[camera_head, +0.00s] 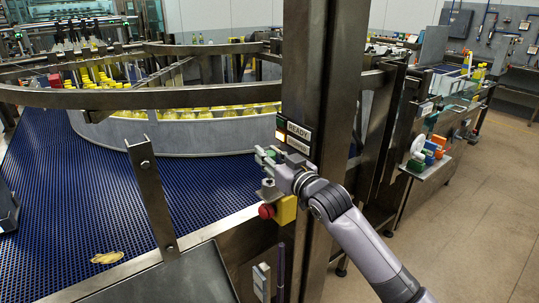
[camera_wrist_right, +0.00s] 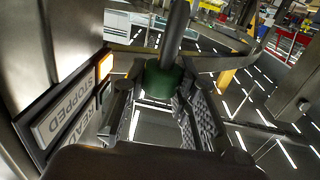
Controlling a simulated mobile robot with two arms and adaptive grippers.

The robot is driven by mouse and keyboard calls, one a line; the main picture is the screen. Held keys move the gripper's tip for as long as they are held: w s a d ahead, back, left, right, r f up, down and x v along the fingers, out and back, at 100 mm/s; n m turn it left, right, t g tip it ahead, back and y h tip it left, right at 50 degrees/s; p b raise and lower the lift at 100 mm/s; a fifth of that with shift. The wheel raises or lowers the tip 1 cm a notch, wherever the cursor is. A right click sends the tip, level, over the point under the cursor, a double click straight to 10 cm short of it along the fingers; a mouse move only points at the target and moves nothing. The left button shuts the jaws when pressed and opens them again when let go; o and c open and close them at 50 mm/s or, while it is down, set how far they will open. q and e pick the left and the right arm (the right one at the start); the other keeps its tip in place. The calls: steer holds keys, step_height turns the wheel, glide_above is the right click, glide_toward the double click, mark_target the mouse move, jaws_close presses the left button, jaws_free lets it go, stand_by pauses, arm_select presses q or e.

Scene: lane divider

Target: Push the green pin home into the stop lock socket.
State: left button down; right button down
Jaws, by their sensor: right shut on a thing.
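My right gripper (camera_head: 266,163) is beside the steel post in the head view, with its arm coming in from the lower right. It is shut on the green pin (camera_wrist_right: 163,80), whose dark green body sits between the finger pads in the right wrist view, with a dark shaft running up from it. Only a small bit of green (camera_head: 270,153) shows at the fingers in the head view. I cannot make out the stop lock socket or whether the pin touches it. My left gripper is not in view.
The steel post (camera_head: 318,80) carries a READY/STOPPED sign (camera_head: 299,131) with an amber lamp lit by STOPPED. A yellow box (camera_head: 286,210) with a red button (camera_head: 266,211) is just below the gripper. A blue conveyor (camera_head: 90,190) and upright metal bar (camera_head: 152,195) stand left.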

mark_target(270, 178)
steer(key=shift+f+b, duration=1.2)
steer(key=shift+f, duration=1.05)
steer(key=c, duration=1.2)
jaws_free()
steer(key=v, duration=1.2)
